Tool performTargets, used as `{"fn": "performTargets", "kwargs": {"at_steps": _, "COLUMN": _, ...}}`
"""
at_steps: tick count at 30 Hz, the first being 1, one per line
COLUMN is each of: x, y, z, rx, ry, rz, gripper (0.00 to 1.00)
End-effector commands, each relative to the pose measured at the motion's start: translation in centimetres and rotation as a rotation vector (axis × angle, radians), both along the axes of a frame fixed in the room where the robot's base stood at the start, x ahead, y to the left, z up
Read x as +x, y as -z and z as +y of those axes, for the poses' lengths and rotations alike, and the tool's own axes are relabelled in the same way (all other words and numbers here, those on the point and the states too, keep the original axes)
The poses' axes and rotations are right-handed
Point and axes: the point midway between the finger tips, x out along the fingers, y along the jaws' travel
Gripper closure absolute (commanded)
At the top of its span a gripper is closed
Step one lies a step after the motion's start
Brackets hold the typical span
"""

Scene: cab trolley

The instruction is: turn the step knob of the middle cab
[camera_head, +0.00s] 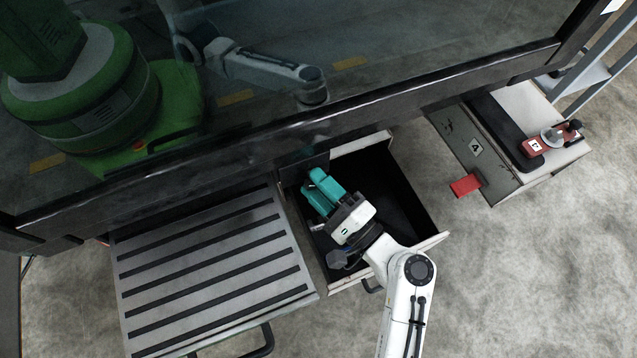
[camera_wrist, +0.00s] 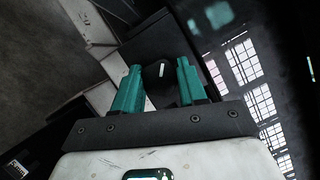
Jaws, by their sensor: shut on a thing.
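The middle cab (camera_head: 437,240) is an open, drawer-like box with a black inside and light rims, in the middle of the head view. My gripper (camera_head: 314,182) has teal fingers and reaches over its left part, near its dark back panel. In the wrist view the fingers of my gripper (camera_wrist: 158,66) stand on either side of a dark round knob (camera_wrist: 157,76) with a white mark, which I take as the step knob. The gripper is shut on it. In the head view my gripper hides the knob.
A grey step plate (camera_head: 205,277) with black strips lies to the left. At the right stands another cab (camera_head: 478,150) with a red tab (camera_head: 466,185) and a red box with a knob (camera_head: 551,138). A dark glazed panel (camera_head: 400,45) overhangs the back.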

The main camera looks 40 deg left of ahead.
Motion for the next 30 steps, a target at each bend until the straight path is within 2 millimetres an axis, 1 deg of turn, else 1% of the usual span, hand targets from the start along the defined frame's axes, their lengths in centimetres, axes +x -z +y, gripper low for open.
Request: {"fn": "performTargets", "kwargs": {"at_steps": 30, "x": -0.15, "y": -0.18, "z": 0.0, "rx": -0.372, "ry": -0.003, "rz": -0.893, "gripper": 0.89}}
